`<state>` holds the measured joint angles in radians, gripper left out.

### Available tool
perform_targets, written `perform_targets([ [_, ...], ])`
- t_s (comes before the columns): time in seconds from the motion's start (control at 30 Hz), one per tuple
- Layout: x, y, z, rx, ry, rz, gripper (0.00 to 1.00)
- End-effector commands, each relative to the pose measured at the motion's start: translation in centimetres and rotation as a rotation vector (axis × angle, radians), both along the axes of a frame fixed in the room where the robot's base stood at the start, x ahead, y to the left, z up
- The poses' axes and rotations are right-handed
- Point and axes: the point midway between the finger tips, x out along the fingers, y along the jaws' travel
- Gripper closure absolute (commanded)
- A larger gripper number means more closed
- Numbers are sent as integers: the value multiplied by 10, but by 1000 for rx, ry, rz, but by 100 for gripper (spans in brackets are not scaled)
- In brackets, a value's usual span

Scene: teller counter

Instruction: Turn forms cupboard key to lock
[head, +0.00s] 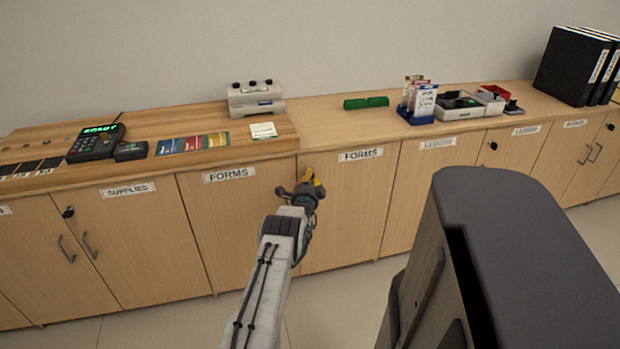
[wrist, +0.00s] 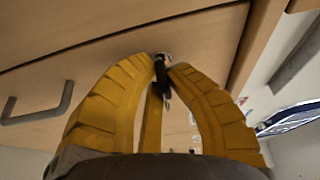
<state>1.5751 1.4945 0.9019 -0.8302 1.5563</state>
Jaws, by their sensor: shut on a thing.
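The forms cupboard (head: 240,235) has two light wood doors with FORMS labels (head: 229,174), in the middle of the counter front in the head view. My gripper (head: 310,176) is at the upper edge of these doors, near the seam between them. In the wrist view its yellow fingers (wrist: 160,66) are closed together at their tips on the small dark key (wrist: 160,76). A bit of shiny metal shows just beyond the tips, at the door face. The lock itself is mostly hidden by the fingers, and I cannot tell the key's angle.
A grey bar handle (wrist: 42,108) shows at left in the wrist view. The supplies cupboard (head: 135,240) is to the left. On the counter stand a keypad terminal (head: 95,143), a hole punch (head: 256,97) and black binders (head: 572,65). Open floor lies in front.

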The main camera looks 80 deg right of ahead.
Motion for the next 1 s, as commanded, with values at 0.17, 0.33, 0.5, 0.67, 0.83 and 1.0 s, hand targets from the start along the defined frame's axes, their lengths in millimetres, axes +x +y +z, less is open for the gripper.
perform_targets([
  [0.17, 0, -1, -6, -37, 81, -2, 100],
  [0.33, 0, -2, -6, -57, 132, -4, 100],
  [0.5, 1, -2, -5, -72, 166, -6, 100],
  [0.67, 1, -2, -5, -84, 195, -8, 100],
  [0.83, 1, -1, -3, -93, 220, -10, 100],
  [1.0, 2, -1, 0, -96, 230, -10, 100],
])
